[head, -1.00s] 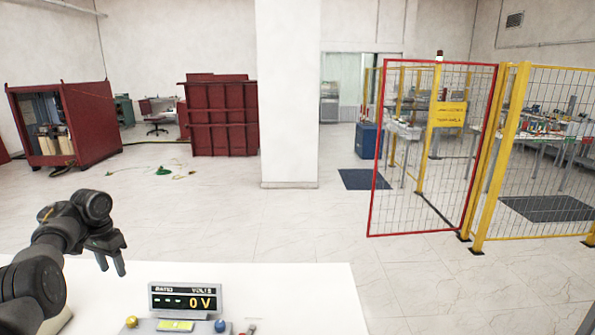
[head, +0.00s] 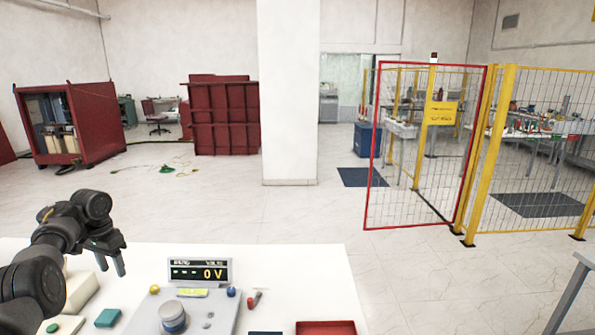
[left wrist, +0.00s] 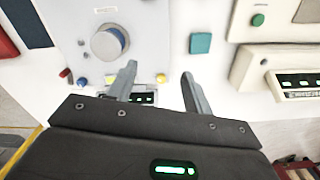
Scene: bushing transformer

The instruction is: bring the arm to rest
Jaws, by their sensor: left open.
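My left gripper (head: 116,262) is above the left part of the white table (head: 305,285) in the head view. Its two fingers are apart and nothing is between them. In the left wrist view the open gripper (left wrist: 160,85) hangs over the table, with the meter panel behind its fingers. My left arm comes in from the left edge, bent, with the fingers pointing down. My right gripper is not in view.
A meter panel (head: 205,312) with a display (head: 200,272) reading 0 V stands on the table. A teal block (head: 108,318) and a red tray (head: 326,328) lie nearby. A red-framed mesh gate (head: 420,150) stands beyond, right. Floor past the table is open.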

